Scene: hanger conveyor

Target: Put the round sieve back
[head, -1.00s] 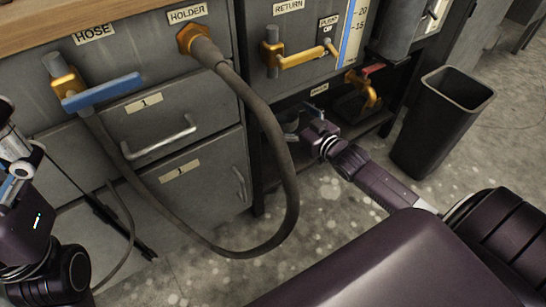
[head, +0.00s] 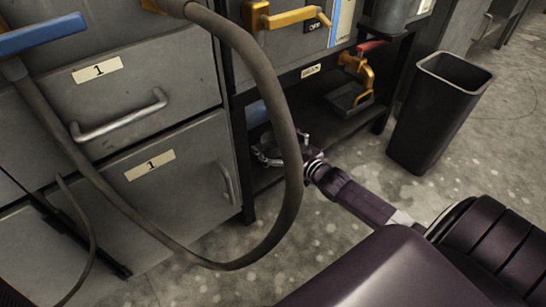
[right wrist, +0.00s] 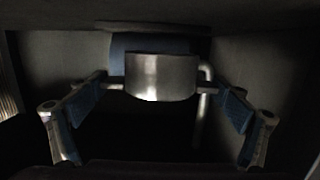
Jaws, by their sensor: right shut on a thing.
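A round metal sieve (right wrist: 160,78), seen as a shiny short cylinder, is in the middle of the right wrist view. My right gripper (right wrist: 160,88) has its blue-padded fingers on either side of it, shut on it by small side bars. In the head view my right gripper (head: 272,152) is low at the dark opening under the counter, left of the shelf. The sieve cannot be made out clearly there. My left gripper is out of view.
A thick hose (head: 290,130) loops down in front of the drawers (head: 140,90). A yellow tap (head: 355,65) stands over a black tray (head: 348,97) on the low shelf. A black bin (head: 440,110) is on the right. A blue part (right wrist: 150,43) shows behind the sieve.

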